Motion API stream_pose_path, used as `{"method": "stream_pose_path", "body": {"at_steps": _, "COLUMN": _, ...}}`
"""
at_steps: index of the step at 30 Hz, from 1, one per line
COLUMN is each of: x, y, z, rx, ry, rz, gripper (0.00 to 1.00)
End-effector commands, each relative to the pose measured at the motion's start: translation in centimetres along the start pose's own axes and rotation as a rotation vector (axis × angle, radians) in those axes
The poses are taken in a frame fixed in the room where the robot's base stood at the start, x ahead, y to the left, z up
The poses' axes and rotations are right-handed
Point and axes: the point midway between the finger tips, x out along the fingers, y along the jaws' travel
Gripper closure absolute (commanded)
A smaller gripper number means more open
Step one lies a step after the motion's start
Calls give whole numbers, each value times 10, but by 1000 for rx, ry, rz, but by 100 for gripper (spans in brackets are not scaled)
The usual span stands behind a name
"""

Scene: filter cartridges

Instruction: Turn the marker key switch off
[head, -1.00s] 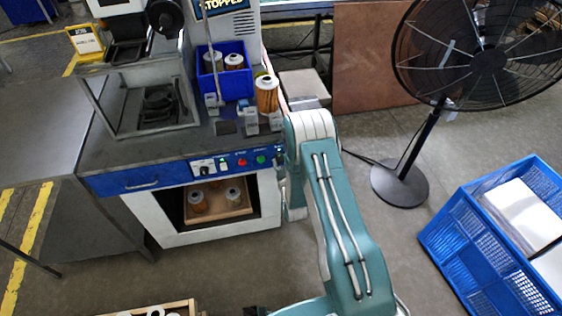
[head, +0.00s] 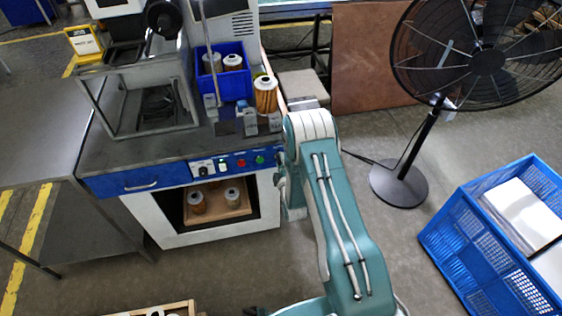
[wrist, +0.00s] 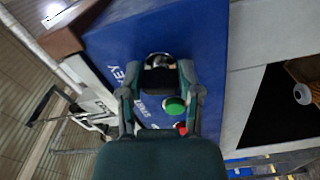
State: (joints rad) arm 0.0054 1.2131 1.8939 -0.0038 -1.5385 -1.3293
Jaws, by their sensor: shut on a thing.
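The key switch (wrist: 158,60) is a round metal lock on the blue front panel (wrist: 210,35), next to white lettering that reads "KEY" in the wrist view. My gripper (wrist: 160,76) has its two fingers on either side of the dark key at the switch and is shut on it. The fingers partly cover the key, so its exact angle is hard to tell. In the head view my gripper (head: 281,166) is at the right end of the panel, and the switch is hidden behind it.
A green button (wrist: 174,107) and a red button (wrist: 181,128) sit close to my fingers. An orange filter cartridge (head: 265,95) and a blue bin (head: 237,85) stand on the bench above. A fan (head: 487,62) and a blue crate (head: 462,235) are to the right.

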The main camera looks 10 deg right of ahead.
Motion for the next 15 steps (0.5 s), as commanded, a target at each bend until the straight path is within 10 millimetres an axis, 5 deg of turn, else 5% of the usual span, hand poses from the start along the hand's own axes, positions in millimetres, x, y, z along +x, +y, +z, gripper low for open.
{"method": "stream_pose_path", "body": {"at_steps": 15, "x": 0, "y": -2, "z": -3, "rx": -240, "ry": 9, "rz": -8, "gripper": 100}}
